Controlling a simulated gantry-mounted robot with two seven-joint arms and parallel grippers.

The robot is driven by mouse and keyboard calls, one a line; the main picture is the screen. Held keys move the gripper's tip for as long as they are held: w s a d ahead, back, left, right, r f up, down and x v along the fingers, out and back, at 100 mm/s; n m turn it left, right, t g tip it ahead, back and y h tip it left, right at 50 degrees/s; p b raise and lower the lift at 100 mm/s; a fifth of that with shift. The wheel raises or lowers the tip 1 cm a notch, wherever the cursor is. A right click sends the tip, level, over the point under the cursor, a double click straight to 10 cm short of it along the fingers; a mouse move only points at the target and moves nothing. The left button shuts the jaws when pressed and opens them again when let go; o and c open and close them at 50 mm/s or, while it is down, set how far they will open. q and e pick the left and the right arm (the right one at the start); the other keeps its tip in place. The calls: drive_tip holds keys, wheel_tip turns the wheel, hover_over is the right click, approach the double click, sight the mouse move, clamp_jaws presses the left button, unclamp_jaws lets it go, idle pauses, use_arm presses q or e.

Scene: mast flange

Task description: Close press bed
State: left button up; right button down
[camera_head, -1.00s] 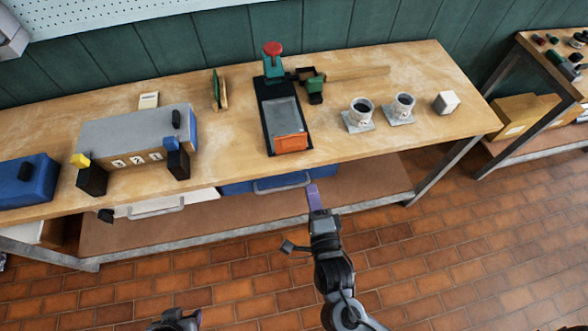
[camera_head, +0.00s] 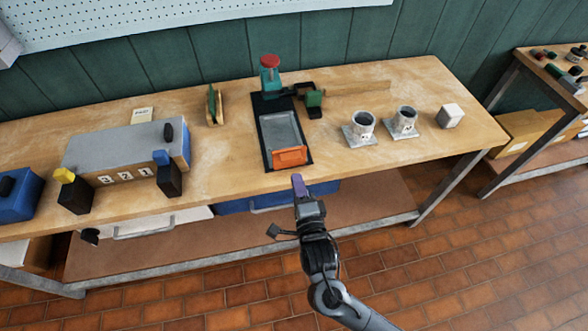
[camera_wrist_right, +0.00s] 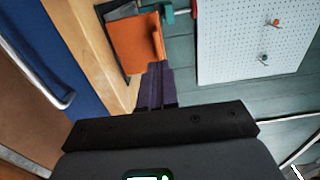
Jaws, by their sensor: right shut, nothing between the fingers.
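The press stands at the back middle of the bench, with a black base, a green post and a red knob (camera_head: 269,61). Its grey bed (camera_head: 279,128) extends along the base toward the bench's front edge. An orange front plate (camera_head: 289,157) is at the bed's near end. My right gripper (camera_head: 297,181) is shut and empty, with purple fingertips just in front of and below the orange plate. In the right wrist view the shut fingers (camera_wrist_right: 159,85) point at the orange plate (camera_wrist_right: 133,42); whether they touch it I cannot tell. My left gripper is out of view.
Two grey cups (camera_head: 363,125) on square bases and a white cube (camera_head: 450,116) stand to the right. A grey box with number tiles (camera_head: 125,151) stands left. Drawer handles (camera_head: 143,229) project under the bench's front edge.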

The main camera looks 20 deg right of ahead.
sight(290, 152)
drive_tip(key=shift+w+d, duration=0.2)
drive_tip(key=shift+w, duration=1)
drive_tip(key=shift+w+d, duration=0.15)
drive_tip(key=shift+w, duration=1)
drive_tip(key=w+b, duration=0.1)
drive_tip(key=w, duration=0.1)
drive_tip(key=w+b, duration=0.1)
drive_tip(key=w, duration=0.2)
drive_tip(key=w+d+b, duration=0.1)
drive_tip(key=w, duration=0.2)
drive_tip(key=shift+w+d+f, duration=0.1)
drive_tip(key=shift+w, duration=0.1)
drive_tip(key=shift+s+f, duration=0.1)
